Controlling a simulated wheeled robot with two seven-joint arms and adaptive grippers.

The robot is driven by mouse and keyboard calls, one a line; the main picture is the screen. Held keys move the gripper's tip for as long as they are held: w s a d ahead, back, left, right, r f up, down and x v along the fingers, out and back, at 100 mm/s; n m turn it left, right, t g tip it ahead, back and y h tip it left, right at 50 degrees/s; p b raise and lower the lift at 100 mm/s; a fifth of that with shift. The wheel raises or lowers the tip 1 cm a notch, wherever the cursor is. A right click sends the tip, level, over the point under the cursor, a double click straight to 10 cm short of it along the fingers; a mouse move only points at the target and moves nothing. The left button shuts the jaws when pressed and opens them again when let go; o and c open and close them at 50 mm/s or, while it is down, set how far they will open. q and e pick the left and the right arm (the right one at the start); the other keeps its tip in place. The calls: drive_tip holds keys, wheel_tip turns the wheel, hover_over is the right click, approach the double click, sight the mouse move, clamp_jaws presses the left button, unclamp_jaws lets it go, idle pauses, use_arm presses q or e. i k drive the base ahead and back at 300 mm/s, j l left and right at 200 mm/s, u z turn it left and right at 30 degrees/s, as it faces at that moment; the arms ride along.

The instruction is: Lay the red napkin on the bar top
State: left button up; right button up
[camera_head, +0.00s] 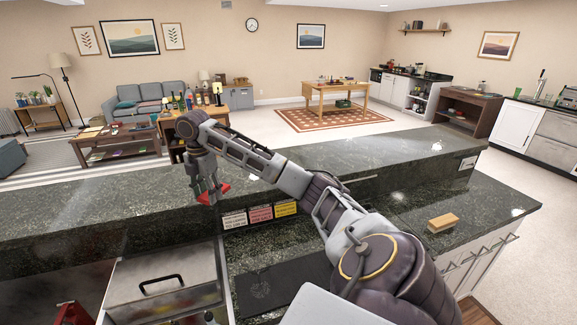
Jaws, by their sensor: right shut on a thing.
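The red napkin (226,188) is a small folded-looking patch of red between the fingers of my right gripper (208,198). The gripper is shut on it and points downward, hiding part of it. The bar top (100,213) is a long raised counter of dark green speckled stone, running across the view. The gripper and napkin are over its middle stretch. I cannot tell whether the napkin touches the stone. My left gripper is out of view.
A steel lid with a black handle (161,283) lies at lower left. The bar top is clear on both sides.

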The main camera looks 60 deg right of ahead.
sight(258, 182)
drive_tip(key=l, duration=1.25)
drive_tip(key=i, duration=0.05)
